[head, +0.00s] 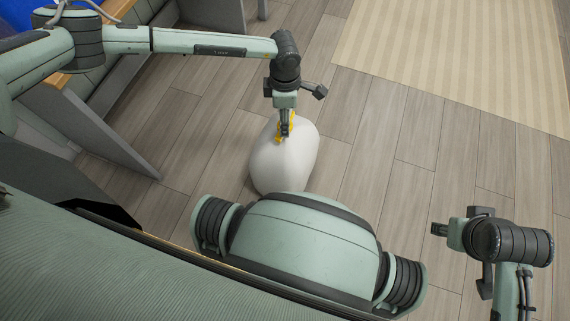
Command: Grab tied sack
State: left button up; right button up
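The tied sack (285,165) is a white, rounded bag in the middle of the head view. Its lower edge is partly hidden behind my own body. It appears to be on or just above the wood floor; I cannot tell which. Whether the fingers are closed on the sack is too small to tell. My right gripper (440,230) is at the lower right, well away from the sack; its fingers are not clear.
A striped beige rug (460,50) lies at the upper right. A bench or shelf unit with a grey side panel (95,130) stands at the left. The grey wood floor (400,150) right of the sack is clear.

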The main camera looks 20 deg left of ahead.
pick_arm(q)
grip_shut()
dwell(0.3)
jog(key=shift+w+r, duration=0.15)
jog(key=shift+r, duration=0.05)
